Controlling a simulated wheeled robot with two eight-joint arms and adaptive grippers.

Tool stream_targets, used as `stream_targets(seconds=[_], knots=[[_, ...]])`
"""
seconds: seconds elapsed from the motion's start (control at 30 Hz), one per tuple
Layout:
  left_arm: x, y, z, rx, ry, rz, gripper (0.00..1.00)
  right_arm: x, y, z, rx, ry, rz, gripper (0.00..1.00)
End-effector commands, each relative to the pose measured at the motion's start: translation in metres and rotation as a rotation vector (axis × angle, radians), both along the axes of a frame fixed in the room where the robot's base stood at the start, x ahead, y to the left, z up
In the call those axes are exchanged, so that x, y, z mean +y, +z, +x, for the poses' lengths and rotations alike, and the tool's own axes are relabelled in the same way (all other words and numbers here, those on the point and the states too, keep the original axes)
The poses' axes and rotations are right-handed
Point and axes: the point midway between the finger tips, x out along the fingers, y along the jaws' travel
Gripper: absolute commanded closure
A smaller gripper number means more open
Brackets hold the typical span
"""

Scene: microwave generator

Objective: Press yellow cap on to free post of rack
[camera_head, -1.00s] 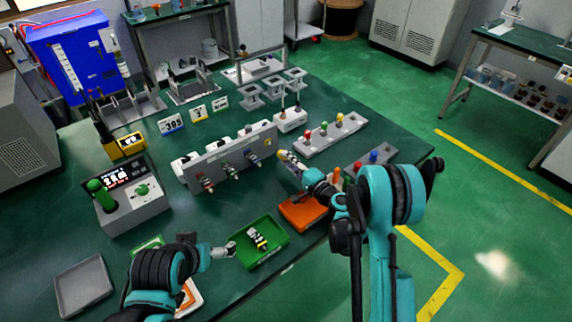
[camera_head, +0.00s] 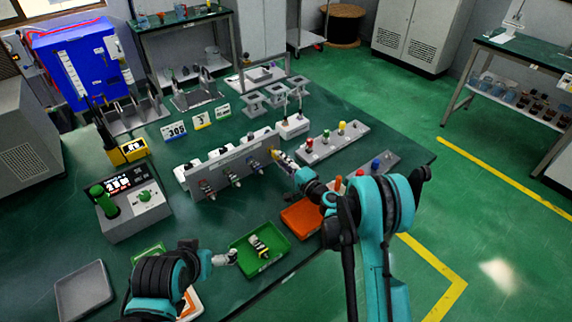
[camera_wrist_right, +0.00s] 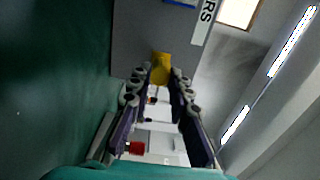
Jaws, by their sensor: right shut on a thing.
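My right gripper (camera_head: 280,154) is shut on the yellow cap (camera_wrist_right: 160,68), which sits between its fingertips in the right wrist view. The grey upright panel rack (camera_head: 228,158) has a row of posts with coloured parts along its front. The gripper tips are at its right end, and the fingers hide that post. I cannot tell whether the cap touches the post. In the right wrist view the grey panel (camera_wrist_right: 128,40) fills the space behind the cap. My left gripper (camera_head: 230,258) is beside the green tray (camera_head: 236,246); its fingers are too small to read.
The green tray holds a black, white and yellow piece (camera_head: 259,247). An orange tray (camera_head: 301,218) lies below my right gripper. A strip with red, green and yellow knobs (camera_head: 325,145) stands behind it. A grey control box (camera_head: 130,212) and an empty grey tray (camera_head: 84,291) are left.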

Motion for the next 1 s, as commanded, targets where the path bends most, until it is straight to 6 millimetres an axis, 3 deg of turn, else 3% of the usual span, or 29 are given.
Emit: stream_targets(seconds=[0.3,1.0], knots=[[0.0,0.0,0.0,0.0,0.0,0.0,0.0,0.0064,0.0,0.0087,0.0,-0.001,0.0,1.0],[0.0,0.0,0.0,0.0,0.0,0.0,0.0,0.0062,0.0004,0.0086,0.0,-0.001,0.0,1.0]])
